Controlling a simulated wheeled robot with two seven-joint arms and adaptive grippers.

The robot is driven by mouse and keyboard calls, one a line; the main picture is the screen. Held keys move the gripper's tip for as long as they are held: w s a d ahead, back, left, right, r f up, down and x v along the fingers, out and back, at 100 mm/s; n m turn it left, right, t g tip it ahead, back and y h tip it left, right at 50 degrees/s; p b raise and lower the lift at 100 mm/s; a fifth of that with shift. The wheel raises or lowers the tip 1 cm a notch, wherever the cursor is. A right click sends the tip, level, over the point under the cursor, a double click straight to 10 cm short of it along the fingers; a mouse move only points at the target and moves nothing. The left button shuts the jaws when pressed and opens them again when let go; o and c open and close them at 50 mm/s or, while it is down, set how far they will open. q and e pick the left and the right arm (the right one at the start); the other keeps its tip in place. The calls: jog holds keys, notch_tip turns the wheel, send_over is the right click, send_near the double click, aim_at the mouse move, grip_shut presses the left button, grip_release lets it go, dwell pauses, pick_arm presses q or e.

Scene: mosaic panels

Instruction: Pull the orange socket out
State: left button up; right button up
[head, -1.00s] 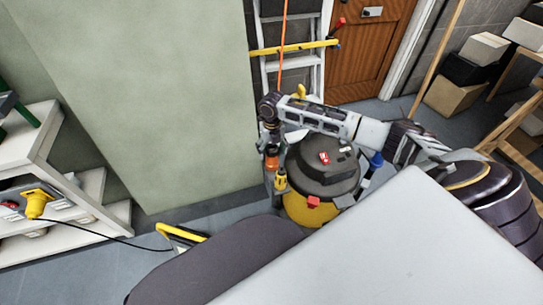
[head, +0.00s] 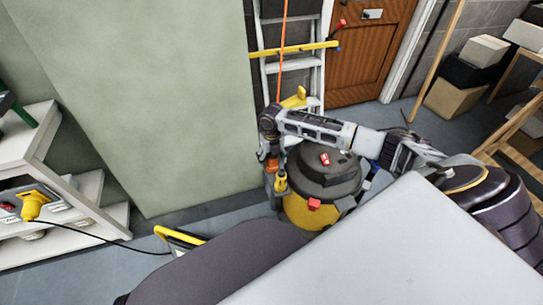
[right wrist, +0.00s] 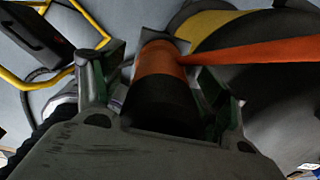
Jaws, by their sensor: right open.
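The orange socket (head: 272,163) is beside the vacuum, at the lower end of my right arm in the head view. In the right wrist view an orange cylinder with a black end, which looks like the socket (right wrist: 160,62), lies between the fingers of my right gripper (right wrist: 158,92). The gripper is open, with one finger at each side of it. In the head view the right gripper (head: 270,150) is small, pointing down just above the socket. Whether the fingers touch it I cannot tell. My left gripper is not in view.
A yellow and black vacuum (head: 318,180) stands close to the right of the gripper. A yellow plug-like part (head: 280,182) is just below it. An orange cord (head: 283,45) hangs in front of the ladder (head: 318,70). A green panel (head: 150,100) stands left.

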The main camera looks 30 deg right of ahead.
pick_arm(q)
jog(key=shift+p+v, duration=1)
jog(key=shift+p, duration=0.05)
dwell(1.4)
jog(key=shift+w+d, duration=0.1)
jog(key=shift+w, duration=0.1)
pick_arm(e)
jog(key=c, duration=1.5)
jog(key=shift+o, duration=0.2)
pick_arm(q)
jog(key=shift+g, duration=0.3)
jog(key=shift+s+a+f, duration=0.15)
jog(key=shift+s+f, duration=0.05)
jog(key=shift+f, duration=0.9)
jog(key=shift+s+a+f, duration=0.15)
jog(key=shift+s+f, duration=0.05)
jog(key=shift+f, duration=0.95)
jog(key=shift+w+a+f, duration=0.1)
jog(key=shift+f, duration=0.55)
pick_arm(e)
jog(key=shift+w+r, duration=0.1)
jog(key=shift+r, duration=0.1)
